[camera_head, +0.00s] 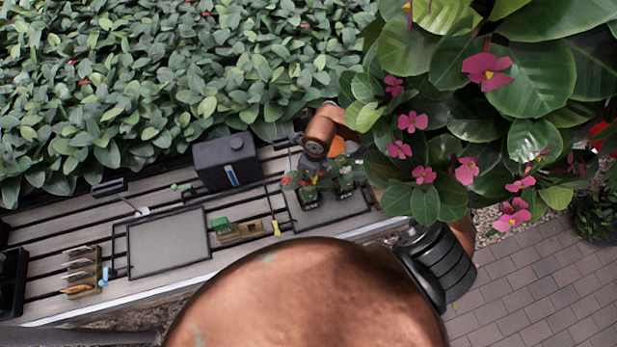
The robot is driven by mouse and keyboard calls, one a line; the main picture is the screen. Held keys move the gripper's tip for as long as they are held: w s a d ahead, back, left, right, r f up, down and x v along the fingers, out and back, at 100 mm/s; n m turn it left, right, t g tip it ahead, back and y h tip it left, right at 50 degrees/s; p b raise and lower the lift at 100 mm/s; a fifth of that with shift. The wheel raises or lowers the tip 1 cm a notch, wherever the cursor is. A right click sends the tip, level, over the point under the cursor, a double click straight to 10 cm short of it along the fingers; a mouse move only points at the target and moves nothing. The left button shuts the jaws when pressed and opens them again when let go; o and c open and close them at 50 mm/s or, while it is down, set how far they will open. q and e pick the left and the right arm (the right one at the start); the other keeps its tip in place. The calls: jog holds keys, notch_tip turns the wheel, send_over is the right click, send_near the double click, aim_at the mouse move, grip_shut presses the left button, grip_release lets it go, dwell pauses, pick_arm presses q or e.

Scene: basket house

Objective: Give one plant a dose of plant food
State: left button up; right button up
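Two small potted plants (326,194) with dark pots stand close together on a dark mat (355,205) at the right end of the slatted bench. My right arm passes behind large leaves, and its wrist comes down just behind these plants. My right gripper (311,168) is small and partly hidden among their leaves. I cannot see whether its fingers are apart or touch anything. My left gripper is not in view. A black box-shaped container (226,163) with a blue mark stands at the back of the bench. I cannot tell which thing holds the plant food.
A flowering plant with large leaves (535,75) fills the upper right and blocks the view. Dense foliage (150,80) lies behind the bench. A grey tray (166,243), a green-and-tan item (236,231) and a small rack (80,272) occupy the bench. Paving (540,285) lies at right.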

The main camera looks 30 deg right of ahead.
jog(key=shift+f+b, duration=0.55)
dwell(1.8)
jog(key=shift+r+p, duration=1.9)
jog(key=shift+r, duration=1.7)
